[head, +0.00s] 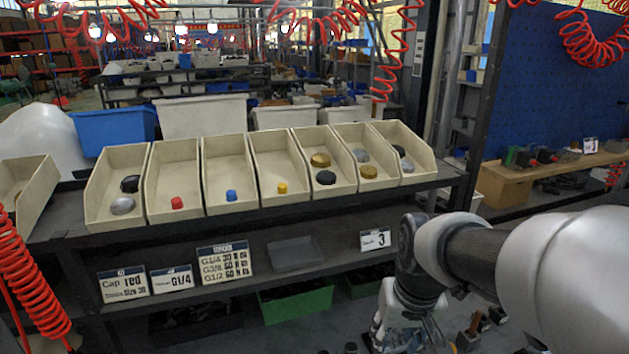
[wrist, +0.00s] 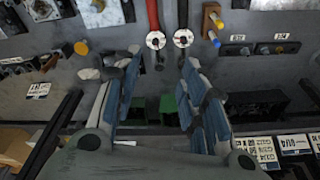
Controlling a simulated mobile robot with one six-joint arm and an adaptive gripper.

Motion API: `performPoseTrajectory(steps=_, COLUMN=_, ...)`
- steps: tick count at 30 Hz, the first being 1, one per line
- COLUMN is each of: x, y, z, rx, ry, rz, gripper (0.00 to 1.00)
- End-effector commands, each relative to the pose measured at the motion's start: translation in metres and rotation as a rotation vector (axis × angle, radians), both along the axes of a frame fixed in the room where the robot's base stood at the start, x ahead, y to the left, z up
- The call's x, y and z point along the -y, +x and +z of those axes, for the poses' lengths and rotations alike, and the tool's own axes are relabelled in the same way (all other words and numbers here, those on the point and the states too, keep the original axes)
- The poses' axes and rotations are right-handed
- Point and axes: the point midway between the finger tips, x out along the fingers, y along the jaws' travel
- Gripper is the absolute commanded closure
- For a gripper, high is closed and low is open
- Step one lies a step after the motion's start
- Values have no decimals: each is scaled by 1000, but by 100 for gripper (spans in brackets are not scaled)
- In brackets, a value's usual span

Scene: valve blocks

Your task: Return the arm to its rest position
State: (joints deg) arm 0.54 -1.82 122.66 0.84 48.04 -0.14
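My arm reaches in from the right edge of the head view and bends down in front of the shelf rack. My gripper hangs low at its end; in the head view its fingers are not clear. In the wrist view my gripper (wrist: 159,66) has its two blue-grey fingers well apart. Nothing is held between them; the grey surface and green bins beyond show through the gap.
A shelf rack (head: 270,214) carries a row of beige bins with coloured caps. Label cards (head: 226,262) stand on its lower shelf. A green bin (head: 297,303) sits below. In the wrist view, a red pipe (wrist: 153,14) and a dark pipe end in round fittings beyond the fingers.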

Motion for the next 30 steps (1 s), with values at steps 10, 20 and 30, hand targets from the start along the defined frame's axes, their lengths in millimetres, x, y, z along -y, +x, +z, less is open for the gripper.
performPoseTrajectory(steps=10, x=0, y=-121, z=44, rx=159, ry=-11, rz=9, gripper=61)
performPoseTrajectory(steps=20, x=0, y=-163, z=39, rx=214, ry=-16, rz=11, gripper=61)
performPoseTrajectory(steps=30, x=0, y=-163, z=39, rx=214, ry=-15, rz=11, gripper=61)
